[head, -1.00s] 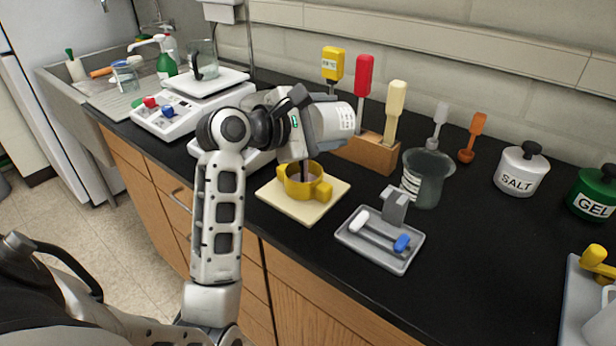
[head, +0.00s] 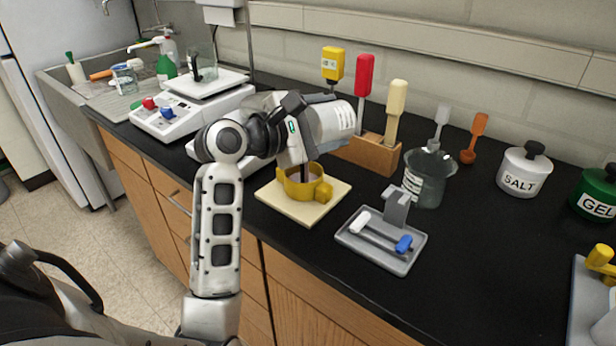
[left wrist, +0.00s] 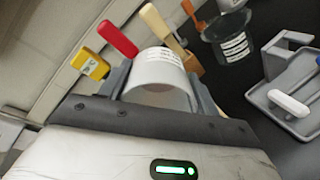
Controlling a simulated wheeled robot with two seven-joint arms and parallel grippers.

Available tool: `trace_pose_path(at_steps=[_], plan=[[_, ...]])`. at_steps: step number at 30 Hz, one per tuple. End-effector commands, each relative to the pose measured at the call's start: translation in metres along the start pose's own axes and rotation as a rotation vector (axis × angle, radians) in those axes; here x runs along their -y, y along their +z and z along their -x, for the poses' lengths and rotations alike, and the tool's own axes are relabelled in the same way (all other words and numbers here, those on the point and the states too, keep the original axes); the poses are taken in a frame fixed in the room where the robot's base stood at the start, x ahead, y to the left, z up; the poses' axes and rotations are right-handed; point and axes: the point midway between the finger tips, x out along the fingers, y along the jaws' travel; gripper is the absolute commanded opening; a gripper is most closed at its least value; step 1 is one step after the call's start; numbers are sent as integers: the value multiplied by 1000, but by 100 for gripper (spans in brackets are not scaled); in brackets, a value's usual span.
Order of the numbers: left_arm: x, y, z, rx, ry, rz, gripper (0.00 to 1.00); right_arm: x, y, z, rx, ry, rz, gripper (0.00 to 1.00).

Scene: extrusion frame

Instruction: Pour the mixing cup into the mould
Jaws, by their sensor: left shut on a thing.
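The mixing cup (head: 335,120) is white with a printed label. My left gripper (head: 308,128) is shut on it and holds it tipped far over, nearly on its side. It also shows between the fingers in the left wrist view (left wrist: 160,70). The mould (head: 318,188) is a yellow ring-shaped piece with a knob, on a cream board (head: 305,212). I cannot make out a stream or how full the mould is. My right gripper is not in view.
A grey tray (head: 380,255) with white and blue-ended tools lies right of the board. A clear beaker (head: 428,180) and a wooden rack (head: 370,153) of coloured-handled tools stand behind. Salt (head: 523,175) and gel (head: 597,195) jars are at right. Open black counter lies between.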

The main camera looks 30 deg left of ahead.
Motion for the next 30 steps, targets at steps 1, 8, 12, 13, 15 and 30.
trace_pose_path(at_steps=[1,8,12,13,15,30], plan=[[0,0,0,4,5,1,40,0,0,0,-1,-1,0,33],[0,0,2,19,25,1,40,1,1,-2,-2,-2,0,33],[0,0,2,29,39,0,40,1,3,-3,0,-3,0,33],[-1,0,2,31,42,0,40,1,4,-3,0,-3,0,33],[-1,1,3,37,48,0,40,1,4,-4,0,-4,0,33],[-2,2,6,73,96,1,40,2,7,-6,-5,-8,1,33]])
